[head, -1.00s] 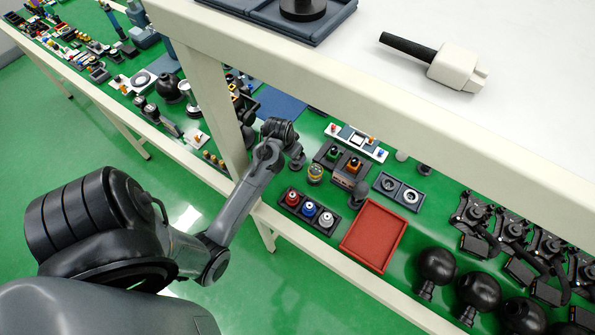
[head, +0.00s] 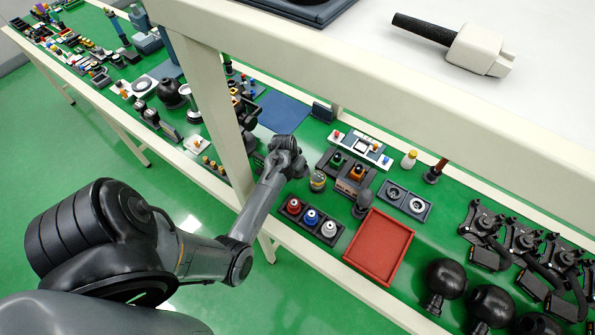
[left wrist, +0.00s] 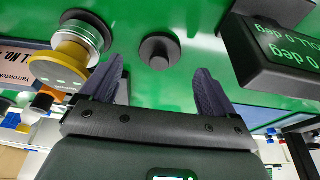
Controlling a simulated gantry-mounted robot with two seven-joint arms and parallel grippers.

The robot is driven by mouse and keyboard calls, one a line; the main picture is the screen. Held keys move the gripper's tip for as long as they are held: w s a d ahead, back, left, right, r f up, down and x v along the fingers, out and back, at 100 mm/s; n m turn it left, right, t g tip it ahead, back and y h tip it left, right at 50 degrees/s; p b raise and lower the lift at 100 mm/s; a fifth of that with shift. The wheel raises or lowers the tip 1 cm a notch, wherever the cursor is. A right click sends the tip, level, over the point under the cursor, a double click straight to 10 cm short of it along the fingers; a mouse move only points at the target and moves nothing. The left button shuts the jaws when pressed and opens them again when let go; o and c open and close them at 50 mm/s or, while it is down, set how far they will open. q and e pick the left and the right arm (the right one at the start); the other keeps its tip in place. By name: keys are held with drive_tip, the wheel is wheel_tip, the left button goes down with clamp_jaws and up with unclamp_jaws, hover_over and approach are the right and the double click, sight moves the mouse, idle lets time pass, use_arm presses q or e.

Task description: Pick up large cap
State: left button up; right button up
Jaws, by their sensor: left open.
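A black round cap-like piece with a raised knob (left wrist: 159,50) sits on the green surface in the left wrist view. It is probably the large cap. It lies ahead of and between the two fingers of my left gripper (left wrist: 161,72), apart from both. The gripper is open and empty. In the head view my left gripper (head: 297,168) is over the green table, beside a small round jar (head: 317,181). The cap cannot be made out there. My right gripper is not in view.
A yellow and silver round piece (left wrist: 72,52) stands close left of the fingers. A dark box with a green display (left wrist: 275,50) is close right. A red tray (head: 380,247) and a rack of coloured bottles (head: 311,221) lie nearby. A pale upper shelf edge (head: 400,110) overhangs the table.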

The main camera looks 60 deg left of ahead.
use_arm(q)
drive_tip(key=shift+x, duration=1.7)
drive_tip(key=shift+c, duration=0.5)
drive_tip(key=c, duration=1)
